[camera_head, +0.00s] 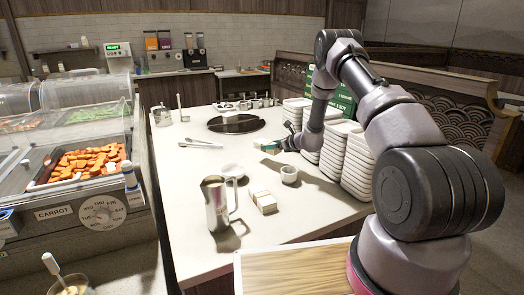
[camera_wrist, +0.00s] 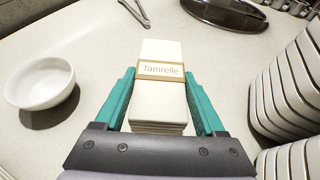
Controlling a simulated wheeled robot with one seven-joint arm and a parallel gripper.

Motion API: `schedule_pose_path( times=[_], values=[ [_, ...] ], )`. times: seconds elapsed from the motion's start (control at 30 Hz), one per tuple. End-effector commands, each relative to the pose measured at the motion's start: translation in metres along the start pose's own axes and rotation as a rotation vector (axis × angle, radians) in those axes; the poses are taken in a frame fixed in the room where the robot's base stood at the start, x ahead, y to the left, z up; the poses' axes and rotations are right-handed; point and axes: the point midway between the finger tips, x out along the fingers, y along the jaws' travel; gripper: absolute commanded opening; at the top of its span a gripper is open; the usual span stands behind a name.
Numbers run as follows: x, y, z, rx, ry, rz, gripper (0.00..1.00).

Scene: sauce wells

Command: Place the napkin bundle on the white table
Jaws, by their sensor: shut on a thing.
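The napkin bundle (camera_wrist: 160,95) is a white stacked block with a tan-edged band reading "Tamrelle". In the wrist view it lies between the teal fingers of my gripper (camera_wrist: 163,100), which is shut on it; its near end is by the palm. In the head view my gripper (camera_head: 269,146) is over the white table (camera_head: 190,165), left of the tray stacks, and the bundle is mostly hidden. The white tabletop lies beneath in the wrist view (camera_wrist: 70,140); I cannot tell whether the bundle touches it.
Stacks of white trays (camera_head: 345,160) stand close right of my gripper. A white bowl (camera_head: 232,170), a small cup (camera_head: 289,174), a banded white block (camera_head: 263,201) and a metal pitcher (camera_head: 216,204) stand nearer. Tongs (camera_head: 200,142) and a dark round plate (camera_head: 236,124) lie further back.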

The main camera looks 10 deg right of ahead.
Motion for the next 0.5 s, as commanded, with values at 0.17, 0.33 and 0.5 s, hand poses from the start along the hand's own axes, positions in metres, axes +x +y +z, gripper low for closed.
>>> schedule_pose_path(
  times=[0.17,0.33,0.5],
  values=[
    [0.01,0.0,-0.025,0.0,-0.001,0.0,0.15],
    [0.015,0.0,-0.036,0.001,0.0,-0.001,0.15],
    [0.024,0.0,-0.059,0.001,0.0,-0.001,0.15]
  ],
)
